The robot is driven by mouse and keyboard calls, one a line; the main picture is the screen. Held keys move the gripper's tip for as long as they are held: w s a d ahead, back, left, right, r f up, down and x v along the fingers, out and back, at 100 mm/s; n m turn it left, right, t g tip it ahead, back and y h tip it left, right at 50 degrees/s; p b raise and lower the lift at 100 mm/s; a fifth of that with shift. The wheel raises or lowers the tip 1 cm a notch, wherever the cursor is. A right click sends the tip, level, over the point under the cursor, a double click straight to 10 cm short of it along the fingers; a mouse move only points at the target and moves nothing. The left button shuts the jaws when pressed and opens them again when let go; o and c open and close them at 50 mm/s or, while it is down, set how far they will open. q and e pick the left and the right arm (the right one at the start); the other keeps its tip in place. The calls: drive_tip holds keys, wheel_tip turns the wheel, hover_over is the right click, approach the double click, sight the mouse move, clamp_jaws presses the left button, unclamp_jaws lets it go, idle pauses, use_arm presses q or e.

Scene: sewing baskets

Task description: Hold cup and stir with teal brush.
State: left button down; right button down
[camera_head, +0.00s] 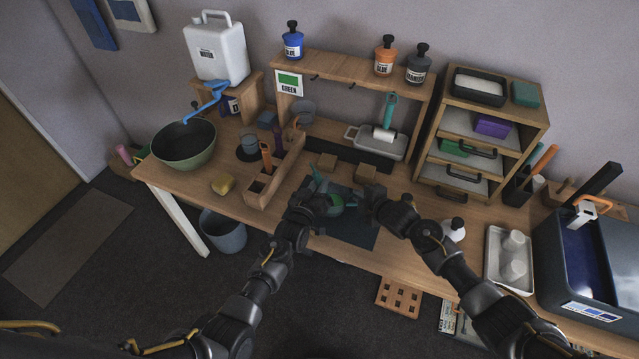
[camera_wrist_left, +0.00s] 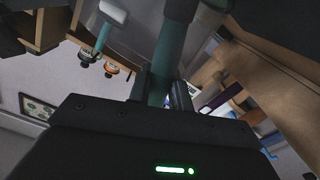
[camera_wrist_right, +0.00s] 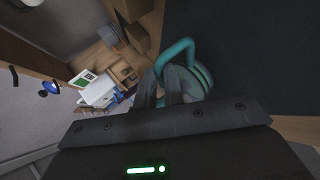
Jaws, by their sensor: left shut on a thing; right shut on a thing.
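A small green cup (camera_head: 337,209) is between my two grippers over the dark mat (camera_head: 352,231). My right gripper (camera_head: 369,204) is shut on the cup at its right side. In the right wrist view, the cup's teal handle (camera_wrist_right: 173,50) curves up beyond the fingertips (camera_wrist_right: 160,97). My left gripper (camera_head: 322,199) is shut on the teal brush (camera_head: 316,175), whose thick handle (camera_wrist_left: 168,60) rises between the fingers in the left wrist view. The brush's lower end is hidden, so I cannot tell whether it is inside the cup.
A grey tray with a teal-handled roller (camera_head: 389,112) is behind. A white tray (camera_head: 495,262) lies right.

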use_arm(q)
drive_tip(key=shift+w+d+r, duration=0.15)
drive_tip(key=shift+d+r, duration=0.1)
drive_tip(key=shift+r, duration=0.2)
drive_tip(key=w+a+r, duration=0.1)
drive_tip(key=a+r, duration=0.2)
drive_tip(key=r, duration=0.4)
drive_tip(key=shift+a+r, duration=0.15)
drive_tip(key=shift+a, duration=0.05)
idle(0.6)
drive_tip(key=shift+r, duration=0.1)
wheel_tip(320, 180, up, 5)
drive_tip(key=shift+f, duration=0.1)
idle(0.4)
use_arm(e)
drive_tip(key=c, duration=1.4)
unclamp_jaws()
drive_tip(key=shift+c, duration=0.2)
